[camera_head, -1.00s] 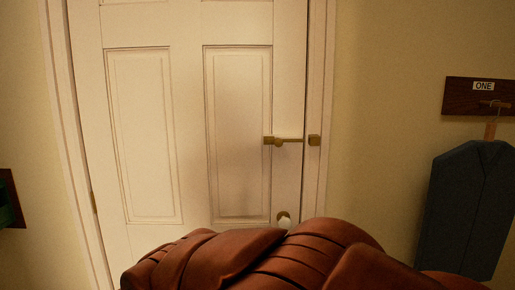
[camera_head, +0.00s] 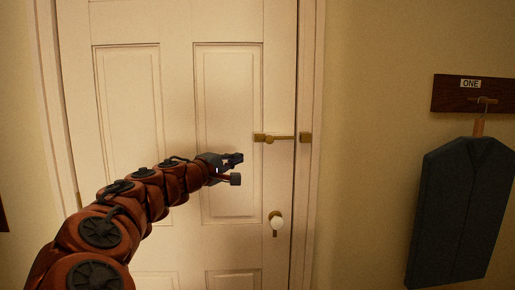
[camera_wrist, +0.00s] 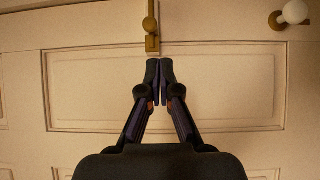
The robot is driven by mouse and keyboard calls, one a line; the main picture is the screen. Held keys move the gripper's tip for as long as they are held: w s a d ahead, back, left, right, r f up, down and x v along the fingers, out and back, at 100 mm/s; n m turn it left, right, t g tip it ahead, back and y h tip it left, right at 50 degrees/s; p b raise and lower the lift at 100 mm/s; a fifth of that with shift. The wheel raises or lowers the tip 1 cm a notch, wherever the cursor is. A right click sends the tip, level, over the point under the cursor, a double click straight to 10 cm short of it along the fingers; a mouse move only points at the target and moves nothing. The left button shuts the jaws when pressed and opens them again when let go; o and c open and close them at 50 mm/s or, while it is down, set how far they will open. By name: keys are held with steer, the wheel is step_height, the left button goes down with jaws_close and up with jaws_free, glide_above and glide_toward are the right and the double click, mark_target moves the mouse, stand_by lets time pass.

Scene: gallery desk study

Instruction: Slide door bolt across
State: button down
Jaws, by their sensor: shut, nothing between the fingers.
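The brass door bolt (camera_head: 283,138) lies level on the white door (camera_head: 228,100), near its right edge. A small knob (camera_head: 270,140) stands out near the bolt's left end. A brass keeper (camera_head: 304,137) sits on the door frame to its right. I cannot tell whether the rod enters the keeper. My gripper (camera_head: 238,158) is left of the bolt and a little below it in the head view. In the wrist view my gripper (camera_wrist: 159,70) has its fingertips together and empty, just below the bolt's brass end (camera_wrist: 151,42), with no clear contact.
A white door knob (camera_head: 277,223) is below the bolt; it also shows in the wrist view (camera_wrist: 293,12). A dark garment (camera_head: 462,205) hangs from a wooden hook board (camera_head: 472,95) on the right wall. The wall between door and garment is clear.

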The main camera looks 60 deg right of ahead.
steer(key=w+n, duration=0.1)
steer(key=w, duration=0.1)
steer(key=w+d+n+t+h, duration=0.1)
steer(key=shift+w+d, duration=0.2)
steer(key=shift+w, duration=0.2)
steer(key=shift+d, duration=0.1)
steer(key=s+d+r+p, duration=0.1)
steer(key=s+d+p, duration=0.1)
steer(key=d, duration=1)
steer(key=shift+s+d+r+p, duration=0.15)
steer(key=shift+d+r+p, duration=0.2)
steer(key=shift+p, duration=0.35)
